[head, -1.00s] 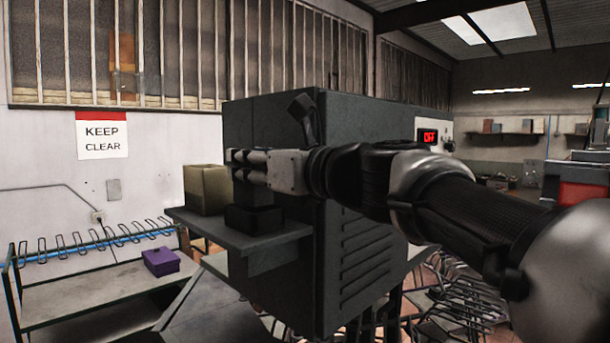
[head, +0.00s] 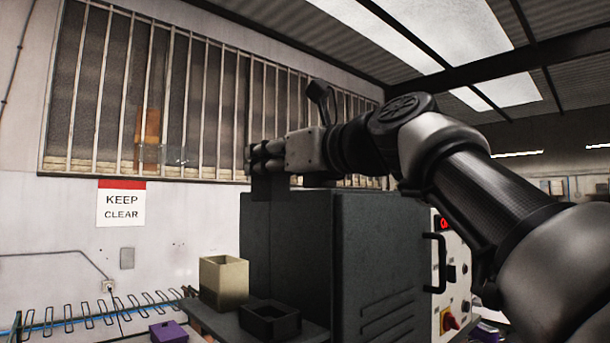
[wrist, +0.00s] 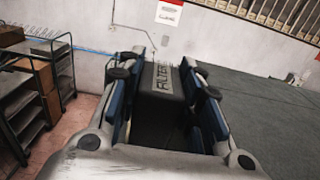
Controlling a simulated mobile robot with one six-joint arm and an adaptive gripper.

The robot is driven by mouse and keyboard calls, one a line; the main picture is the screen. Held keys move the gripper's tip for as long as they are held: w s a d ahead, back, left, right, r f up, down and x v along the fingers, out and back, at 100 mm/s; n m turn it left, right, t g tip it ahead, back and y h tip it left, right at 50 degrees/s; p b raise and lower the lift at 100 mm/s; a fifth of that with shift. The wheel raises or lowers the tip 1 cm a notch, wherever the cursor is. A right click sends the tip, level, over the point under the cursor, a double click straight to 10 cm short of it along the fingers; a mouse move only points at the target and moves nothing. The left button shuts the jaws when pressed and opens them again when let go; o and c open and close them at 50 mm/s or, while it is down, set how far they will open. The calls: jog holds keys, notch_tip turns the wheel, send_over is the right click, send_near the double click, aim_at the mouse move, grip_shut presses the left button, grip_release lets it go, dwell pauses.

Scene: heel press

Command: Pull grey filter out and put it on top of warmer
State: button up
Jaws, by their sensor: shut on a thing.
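The grey filter (wrist: 160,82) is a dark block with lettering on its face, upright between the blue finger pads in the wrist view. My gripper (head: 265,156) is shut on it. In the head view the filter (head: 270,187) hangs below the fingers at the warmer's upper left edge. I cannot tell whether it touches the top. The warmer (head: 290,240) is a large dark grey cabinet. Its flat, bare top (wrist: 262,115) lies right of my gripper in the wrist view. The open black holder (head: 270,320) on the shelf at the warmer's left looks empty.
A beige open box (head: 223,283) stands on the shelf beside the black holder. A purple box (head: 168,332) sits lower left. A black handle (head: 434,262) and control panel are on the warmer's right side. A barred window is behind.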

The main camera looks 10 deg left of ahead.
jog(key=shift+r, duration=1.55)
